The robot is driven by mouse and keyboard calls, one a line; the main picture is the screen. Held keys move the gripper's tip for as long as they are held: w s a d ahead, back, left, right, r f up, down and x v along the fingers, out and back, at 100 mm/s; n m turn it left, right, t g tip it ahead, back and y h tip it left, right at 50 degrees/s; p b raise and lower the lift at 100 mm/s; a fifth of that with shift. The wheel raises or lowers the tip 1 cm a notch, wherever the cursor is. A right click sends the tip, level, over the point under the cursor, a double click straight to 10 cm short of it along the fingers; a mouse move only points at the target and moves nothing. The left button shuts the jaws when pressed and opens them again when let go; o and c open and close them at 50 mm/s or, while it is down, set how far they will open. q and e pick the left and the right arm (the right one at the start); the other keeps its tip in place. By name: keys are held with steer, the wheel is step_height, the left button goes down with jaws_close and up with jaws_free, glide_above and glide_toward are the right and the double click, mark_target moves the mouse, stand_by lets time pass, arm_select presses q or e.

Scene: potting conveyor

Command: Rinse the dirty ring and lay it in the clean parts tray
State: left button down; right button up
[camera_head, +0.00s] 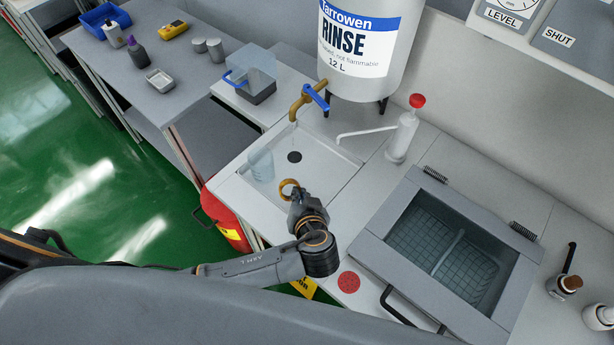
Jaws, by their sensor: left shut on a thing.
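My left gripper (292,194) is shut on a brass-coloured ring (287,184). It holds the ring up over the front part of the shallow rinse basin (325,190). Whether the ring is dirty is too small to tell. The brass tap (299,103) with a blue lever hangs over the basin's dark drain, beyond the ring. The ring is apart from the tap. A small metal tray (160,82) stands on the grey bench at the left; no label on it is readable. My right gripper is out of view.
A clear beaker (261,166) stands in the basin, left of the ring. The white rinse tank (372,50) and a red-capped pump bottle (403,135) stand behind. An open bath with a wire basket (443,250) is at right. A clear-lidded box (251,78) stands left of the tank.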

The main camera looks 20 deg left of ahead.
mark_target(300, 190)
arm_select(q)
steer(key=shift+a+f, duration=0.15)
steer(key=shift+f, duration=0.15)
steer(key=shift+w+a+f+b, duration=0.2)
steer(key=shift+w+b, duration=0.1)
steer(key=shift+w, duration=0.3)
steer(key=shift+w+a+f+b, duration=0.15)
steer(key=shift+w+b, duration=0.2)
steer(key=shift+w, duration=0.25)
steer(key=shift+w+a+f+b, duration=0.1)
steer(key=shift+w+a+b, duration=0.15)
steer(key=shift+w, duration=0.35)
steer(key=w+b, duration=0.1)
steer(key=w, duration=0.1)
steer(key=w+a+f+b, duration=0.1)
steer(key=w, duration=0.1)
steer(key=w+a+b, duration=0.1)
steer(key=w, duration=0.2)
steer(key=shift+f+b, duration=0.2)
steer(key=shift+b, duration=0.1)
steer(key=shift+w+a+f+b, duration=0.1)
steer(key=shift+w+a+b, duration=0.15)
steer(key=shift+w, duration=0.35)
steer(key=shift+w+a+f+b, duration=0.1)
steer(key=shift+w+a+b, duration=0.1)
steer(key=shift+w, duration=0.4)
steer(key=shift+w+d, duration=0.2)
steer(key=shift+d, duration=0.4)
steer(key=shift+a, duration=0.15)
